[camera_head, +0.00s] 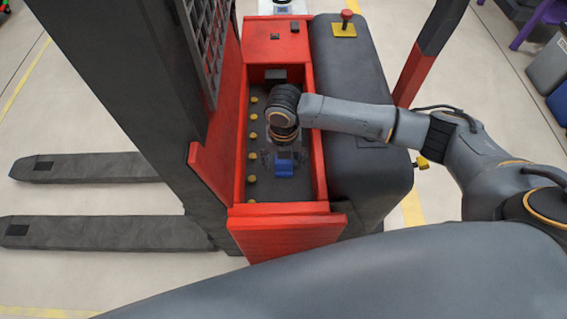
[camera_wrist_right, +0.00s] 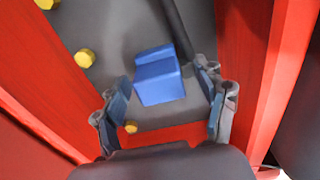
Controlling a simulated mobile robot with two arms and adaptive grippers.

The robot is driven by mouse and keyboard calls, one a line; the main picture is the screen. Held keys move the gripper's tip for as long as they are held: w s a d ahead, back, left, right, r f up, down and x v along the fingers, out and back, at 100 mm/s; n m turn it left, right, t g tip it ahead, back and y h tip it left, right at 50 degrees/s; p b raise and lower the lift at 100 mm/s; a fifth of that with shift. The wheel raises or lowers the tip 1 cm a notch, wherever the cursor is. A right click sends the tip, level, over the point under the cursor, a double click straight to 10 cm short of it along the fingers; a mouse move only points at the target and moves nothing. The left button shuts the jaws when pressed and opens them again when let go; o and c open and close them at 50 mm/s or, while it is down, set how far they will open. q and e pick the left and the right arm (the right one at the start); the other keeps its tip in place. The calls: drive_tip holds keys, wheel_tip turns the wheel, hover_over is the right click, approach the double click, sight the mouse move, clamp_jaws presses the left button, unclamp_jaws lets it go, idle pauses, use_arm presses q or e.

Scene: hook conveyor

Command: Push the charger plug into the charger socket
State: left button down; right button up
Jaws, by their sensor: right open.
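A blue block-shaped connector (camera_head: 284,169) lies in the red-walled compartment of the forklift, near its front end. It also shows in the right wrist view (camera_wrist_right: 160,82). I cannot tell for certain whether it is the plug or the socket. My right gripper (camera_head: 283,158) points down into the compartment over the blue connector. In the right wrist view its fingers (camera_wrist_right: 165,98) are spread, one on each side of the connector, with gaps visible. No other connector is clearly visible. My left gripper is not in view.
Red walls (camera_head: 320,150) bound the narrow compartment closely on both sides. Several yellow knobs (camera_head: 252,154) line its dark floor. A dark bar or cable (camera_wrist_right: 178,28) runs beside the connector. A black seat-like block (camera_head: 365,110) stands right of it, the mast (camera_head: 130,80) left.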

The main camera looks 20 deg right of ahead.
drive_tip(key=shift+f, duration=0.15)
drive_tip(key=c, duration=1.2)
drive_tip(key=shift+o, duration=0.2)
wheel_tip(320, 180, up, 10)
drive_tip(key=shift+r, duration=0.1)
